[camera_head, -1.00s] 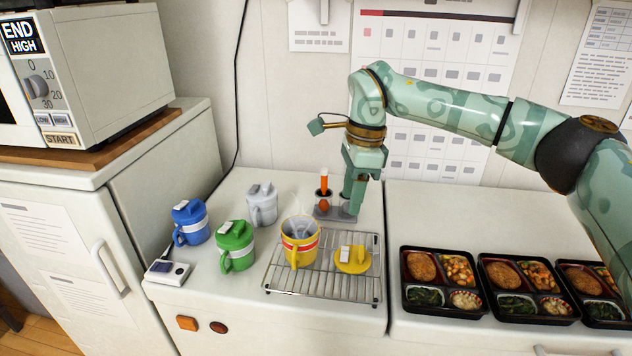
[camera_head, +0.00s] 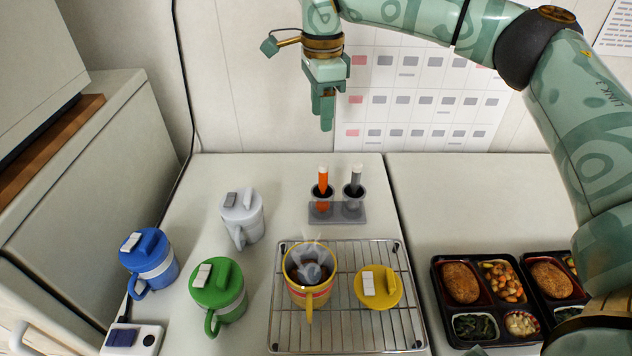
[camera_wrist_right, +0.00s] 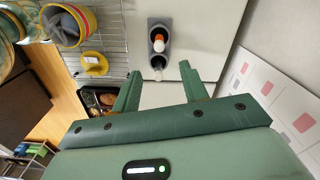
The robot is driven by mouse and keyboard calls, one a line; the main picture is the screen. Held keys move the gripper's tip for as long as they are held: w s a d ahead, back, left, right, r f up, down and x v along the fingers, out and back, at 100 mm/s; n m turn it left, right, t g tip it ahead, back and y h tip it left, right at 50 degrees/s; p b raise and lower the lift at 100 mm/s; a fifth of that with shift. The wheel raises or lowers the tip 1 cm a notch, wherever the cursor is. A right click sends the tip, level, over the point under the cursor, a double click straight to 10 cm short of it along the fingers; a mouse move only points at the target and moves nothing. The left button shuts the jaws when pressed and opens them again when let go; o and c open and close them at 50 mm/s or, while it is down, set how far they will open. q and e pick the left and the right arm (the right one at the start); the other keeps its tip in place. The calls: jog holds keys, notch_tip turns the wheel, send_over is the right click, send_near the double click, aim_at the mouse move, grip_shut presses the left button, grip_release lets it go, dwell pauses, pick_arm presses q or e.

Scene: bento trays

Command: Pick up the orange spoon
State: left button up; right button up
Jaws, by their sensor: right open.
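The orange spoon (camera_head: 323,181) stands upright in the left cup of a small grey two-cup holder (camera_head: 337,213), its handle topped with white. A grey spoon (camera_head: 356,179) stands in the right cup. My right gripper (camera_head: 326,118) points down, above and apart from the orange spoon. In the right wrist view, the open fingers (camera_wrist_right: 160,80) have nothing between them, and the orange spoon (camera_wrist_right: 159,45) shows beyond them in the holder. My left gripper is not in view.
A wire rack (camera_head: 345,335) in front of the holder carries a yellow mug (camera_head: 309,296) and yellow lid (camera_head: 378,287). White (camera_head: 242,216), green (camera_head: 218,291) and blue (camera_head: 149,264) lidded mugs stand left. Bento trays (camera_head: 437,300) lie right. Counter beside the holder is clear.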

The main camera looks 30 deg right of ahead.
aim_at(323, 163)
notch_tip(323, 163, down, 10)
jog(key=shift+r+b, duration=0.25)
jog(key=shift+b, duration=0.75)
jog(key=shift+s+f, duration=0.15)
jog(key=shift+f, duration=0.65)
notch_tip(323, 163, down, 4)
jog(key=shift+d+f+b, duration=0.15)
jog(key=shift+b, duration=0.65)
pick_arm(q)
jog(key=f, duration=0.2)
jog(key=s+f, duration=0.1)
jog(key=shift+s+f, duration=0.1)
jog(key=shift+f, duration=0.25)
pick_arm(e)
jog(key=shift+c, duration=0.3)
grip_shut()
